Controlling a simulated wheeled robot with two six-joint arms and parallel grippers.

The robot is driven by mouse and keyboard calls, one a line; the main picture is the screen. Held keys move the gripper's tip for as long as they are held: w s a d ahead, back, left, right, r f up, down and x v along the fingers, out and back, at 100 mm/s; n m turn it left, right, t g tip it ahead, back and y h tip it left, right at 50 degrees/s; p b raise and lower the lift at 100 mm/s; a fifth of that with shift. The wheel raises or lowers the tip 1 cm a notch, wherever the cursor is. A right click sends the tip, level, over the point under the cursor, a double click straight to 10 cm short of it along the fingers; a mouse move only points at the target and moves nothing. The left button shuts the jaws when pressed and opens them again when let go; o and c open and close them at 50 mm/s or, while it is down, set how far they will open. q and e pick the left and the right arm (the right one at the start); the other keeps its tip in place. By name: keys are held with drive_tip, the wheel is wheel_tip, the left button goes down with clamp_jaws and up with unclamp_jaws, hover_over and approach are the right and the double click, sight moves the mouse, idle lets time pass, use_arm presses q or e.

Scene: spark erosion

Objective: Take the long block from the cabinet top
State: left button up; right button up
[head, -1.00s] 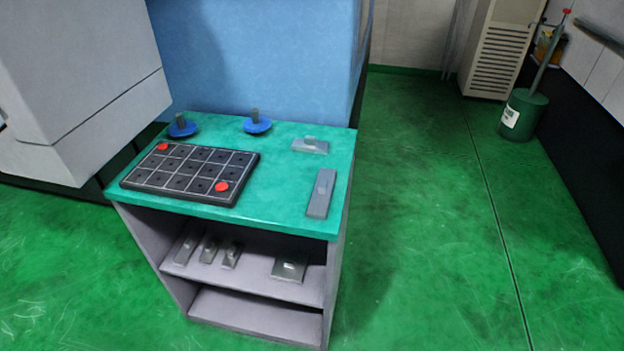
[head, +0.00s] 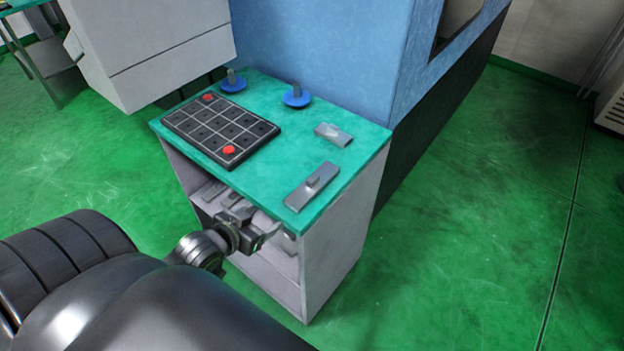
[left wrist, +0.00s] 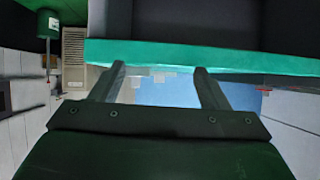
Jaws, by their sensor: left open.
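The long block (head: 300,196) is a grey bar with a small raised knob, lying near the front right corner of the green cabinet top (head: 267,170). My left gripper (head: 264,226) is in front of the cabinet, at about the height of the top's front edge, to the left of the block and apart from it. It is open and empty. In the left wrist view its two fingers (left wrist: 160,72) stand apart, with the green edge (left wrist: 180,53) across the picture beyond them. Small grey shapes show between the fingers there; I cannot tell which pieces they are. My right gripper is not in view.
A shorter grey block (head: 333,135) lies behind the long one. A black grid plate (head: 196,136) with red discs and two blue round-based holders (head: 296,97) stand on the top. A blue machine (head: 320,45) rises behind. Floor right of the cabinet is clear.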

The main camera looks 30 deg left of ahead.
use_arm(q)
wheel_tip(320, 180, up, 7)
drive_tip(key=d+t+h, duration=0.1)
drive_tip(key=d, duration=0.2)
drive_tip(key=p, duration=0.1)
approach(309, 182)
drive_tip(key=shift+m, duration=0.4)
drive_tip(key=x, duration=0.6)
drive_tip(key=shift+w+f, duration=0.1)
drive_tip(key=shift+w, duration=0.05)
drive_tip(key=shift+p+x, duration=0.5)
drive_tip(key=shift+x, duration=2.4)
drive_tip(key=shift+t, duration=0.3)
drive_tip(key=c, duration=1.4)
